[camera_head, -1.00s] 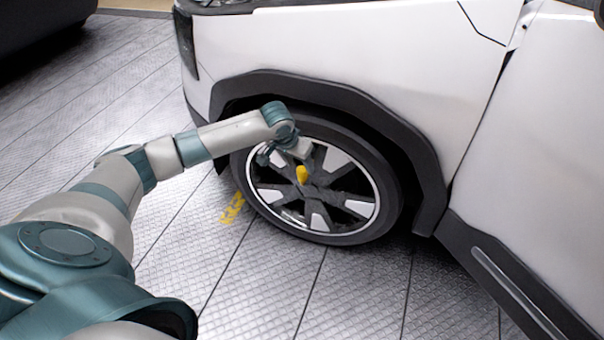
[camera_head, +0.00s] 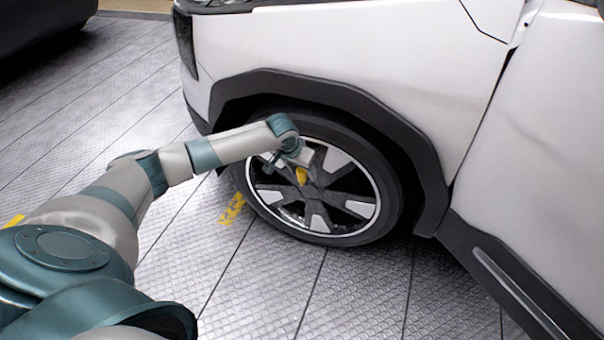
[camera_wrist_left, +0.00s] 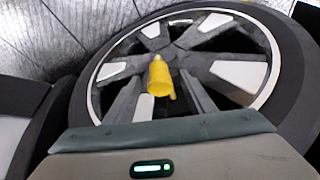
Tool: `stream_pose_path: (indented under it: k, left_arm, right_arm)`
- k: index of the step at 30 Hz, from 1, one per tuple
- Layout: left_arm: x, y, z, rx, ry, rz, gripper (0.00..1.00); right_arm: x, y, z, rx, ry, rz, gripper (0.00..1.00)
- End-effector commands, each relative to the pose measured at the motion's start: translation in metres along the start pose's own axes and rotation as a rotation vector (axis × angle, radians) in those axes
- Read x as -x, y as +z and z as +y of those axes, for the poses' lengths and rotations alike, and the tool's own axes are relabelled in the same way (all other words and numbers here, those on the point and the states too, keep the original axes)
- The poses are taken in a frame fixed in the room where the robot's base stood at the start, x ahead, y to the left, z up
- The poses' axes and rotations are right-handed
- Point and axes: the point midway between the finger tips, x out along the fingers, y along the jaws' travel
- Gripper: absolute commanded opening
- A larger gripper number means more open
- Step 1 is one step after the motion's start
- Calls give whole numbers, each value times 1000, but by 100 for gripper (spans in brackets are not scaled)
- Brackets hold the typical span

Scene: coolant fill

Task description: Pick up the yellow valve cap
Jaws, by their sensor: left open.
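The yellow valve cap (camera_head: 301,176) shows at the middle of the front wheel, just below my left gripper in the head view. In the left wrist view the cap (camera_wrist_left: 160,77) is a small yellow cylinder standing out in front of the wheel hub. My left gripper (camera_head: 300,161) is open and close to the cap, with nothing seen held in it. Its fingers are hard to make out in the head view. My right gripper is not in view.
The spoked wheel (camera_head: 335,232) with its black tire sits under the dark wheel arch (camera_head: 425,165) of a white car (camera_head: 375,50). Open tiled floor (camera_head: 270,290) lies in front of it, with a yellow floor marking (camera_head: 231,208) beside the tire. A dark object (camera_head: 40,25) is at the top left.

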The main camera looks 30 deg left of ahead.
Motion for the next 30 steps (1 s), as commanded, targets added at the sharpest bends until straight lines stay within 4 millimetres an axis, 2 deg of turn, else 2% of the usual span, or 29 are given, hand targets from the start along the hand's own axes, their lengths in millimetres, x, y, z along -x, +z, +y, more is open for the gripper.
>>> stream_pose_path:
  k: [6,8,12,23,30]
  left_arm:
    - [0,0,0,0,0,0,50]
    - [0,0,0,0,0,0,38]
    - [0,0,0,0,0,-1,6]
    - [1,0,0,1,0,-1,6]
    - [16,-7,0,1,0,1,6]
  right_arm:
    - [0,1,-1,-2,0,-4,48]
    - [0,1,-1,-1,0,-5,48]
    - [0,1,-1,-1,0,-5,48]
    - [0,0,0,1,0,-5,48]
    - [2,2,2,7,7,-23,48]
